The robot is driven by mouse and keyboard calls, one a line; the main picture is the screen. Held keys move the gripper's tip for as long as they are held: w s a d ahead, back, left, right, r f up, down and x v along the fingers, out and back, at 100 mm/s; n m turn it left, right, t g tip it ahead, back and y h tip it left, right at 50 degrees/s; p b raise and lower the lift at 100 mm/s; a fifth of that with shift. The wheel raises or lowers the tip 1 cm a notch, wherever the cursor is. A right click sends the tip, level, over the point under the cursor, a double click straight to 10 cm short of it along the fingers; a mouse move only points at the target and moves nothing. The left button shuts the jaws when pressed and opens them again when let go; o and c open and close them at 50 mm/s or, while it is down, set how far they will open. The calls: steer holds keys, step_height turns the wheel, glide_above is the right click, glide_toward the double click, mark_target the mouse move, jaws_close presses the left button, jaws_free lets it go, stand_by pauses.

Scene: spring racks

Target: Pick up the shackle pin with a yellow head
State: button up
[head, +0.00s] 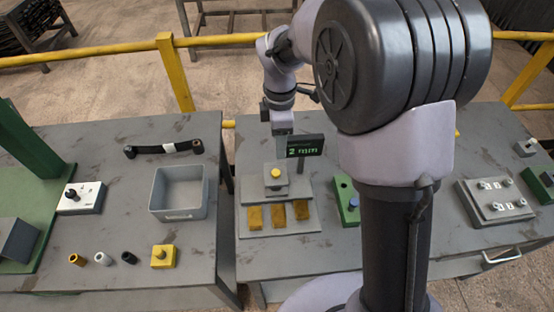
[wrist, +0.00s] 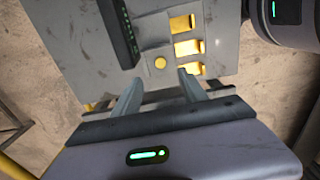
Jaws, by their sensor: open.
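A small piece with a yellow head (head: 76,259) stands at the front left of the left table, beside a white one (head: 102,258) and a black one (head: 128,257); I cannot make out its shaft. Another round yellow top (head: 275,173) sits on a grey stepped block on the right table; it also shows in the wrist view (wrist: 160,63). I cannot tell whether this is a pin head or a button. My gripper (head: 283,155) is above and behind that block. In the wrist view, my gripper (wrist: 157,88) is open and empty, its fingers apart from the yellow top.
Yellow-brown blocks (head: 278,215) lie in front of the stepped block. A small display (head: 305,146) stands close beside my gripper. The left table holds a grey open bin (head: 179,193), a black-ended link (head: 163,148), a white box (head: 80,198) and a yellow block (head: 163,256). A gap separates the tables.

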steer(key=b, duration=0.2)
glide_above(276, 172)
steer(key=f, duration=0.7)
steer(key=shift+d+f, duration=0.25)
steer(key=shift+d, duration=0.15)
steer(key=f, duration=0.1)
steer(key=f+b, duration=0.1)
steer(key=f, duration=0.1)
steer(key=a+f, duration=0.1)
steer(key=f, duration=0.1)
steer(key=shift+f+b, duration=0.1)
steer(key=shift+b, duration=0.3)
steer(key=shift+d, duration=0.1)
steer(key=shift+c, duration=1.2)
jaws_close()
